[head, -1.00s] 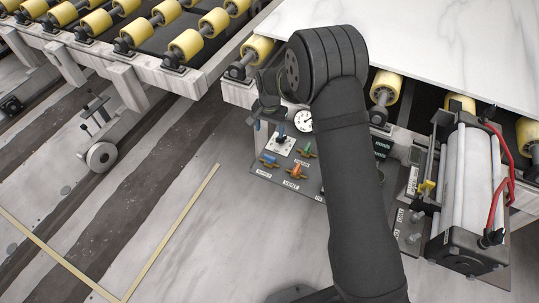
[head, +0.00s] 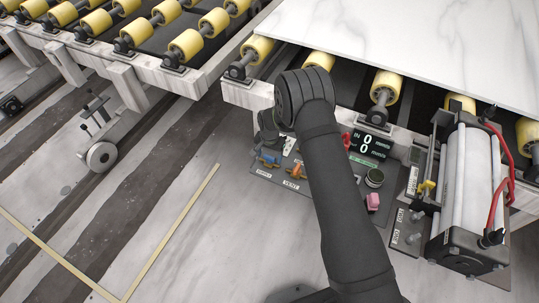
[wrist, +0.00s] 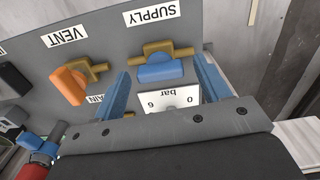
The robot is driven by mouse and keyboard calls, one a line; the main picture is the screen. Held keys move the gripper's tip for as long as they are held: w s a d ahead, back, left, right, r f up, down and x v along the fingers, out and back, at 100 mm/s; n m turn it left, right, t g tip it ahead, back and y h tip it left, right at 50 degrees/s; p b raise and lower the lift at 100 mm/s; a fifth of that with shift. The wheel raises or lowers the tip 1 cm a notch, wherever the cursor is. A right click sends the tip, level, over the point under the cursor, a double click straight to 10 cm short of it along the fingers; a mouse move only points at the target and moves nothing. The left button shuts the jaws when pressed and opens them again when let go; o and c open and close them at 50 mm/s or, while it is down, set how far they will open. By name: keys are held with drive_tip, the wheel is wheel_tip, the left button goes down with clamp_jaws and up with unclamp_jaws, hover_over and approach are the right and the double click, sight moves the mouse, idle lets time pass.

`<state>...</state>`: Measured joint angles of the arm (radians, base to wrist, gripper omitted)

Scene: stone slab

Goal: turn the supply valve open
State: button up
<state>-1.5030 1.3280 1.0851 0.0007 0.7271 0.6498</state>
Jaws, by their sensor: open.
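The supply valve has a blue handle (wrist: 160,70) on a brass body (wrist: 170,49), below the SUPPLY label in the wrist view. The handle lies roughly along the brass body. My gripper (wrist: 162,68) is open, with one blue finger on each side of the handle and a visible gap on both sides. In the head view the blue handle (head: 267,158) shows at the panel's left end, just below my gripper (head: 268,138). A white gauge face (wrist: 168,102) marked bar is partly hidden by my gripper's body.
The orange vent handle (wrist: 70,86) is close to the left finger. A digital display (head: 368,146), dark knob (head: 374,178) and pink button (head: 373,201) are farther right on the panel. A white slab (head: 430,45) lies on yellow rollers behind. The floor in front is clear.

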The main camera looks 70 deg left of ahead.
drive_tip(key=c, duration=1)
drive_tip(key=shift+m, duration=0.5)
drive_tip(key=o, duration=1)
wheel_tip(320, 180, up, 17)
drive_tip(key=shift+r, duration=0.2)
